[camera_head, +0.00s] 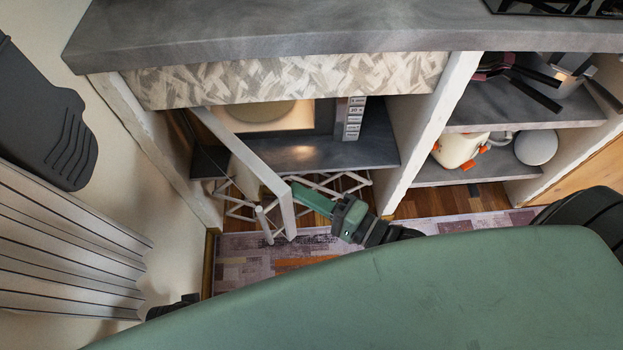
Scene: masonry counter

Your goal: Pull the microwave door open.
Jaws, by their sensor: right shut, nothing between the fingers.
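The microwave stands in the left bay under the counter, with its lit cavity and round plate (258,112) in view and its button panel (354,119) on the right. Its white door (243,153) is swung well out toward me, hinged on the left. A pale bar handle (263,224) shows on the door's outer side. My right gripper (297,194) is shut and empty, its green fingertips at the door's free edge on the inner side. Whether they touch it I cannot tell. My left gripper is not in view.
The grey countertop (250,38) overhangs the bays. A white upright (432,128) stands right of the microwave bay. Shelves on the right hold a white and orange appliance (458,150) and pans. A white folding rack (335,182) lies low behind the door. A patterned rug (250,243) covers the floor.

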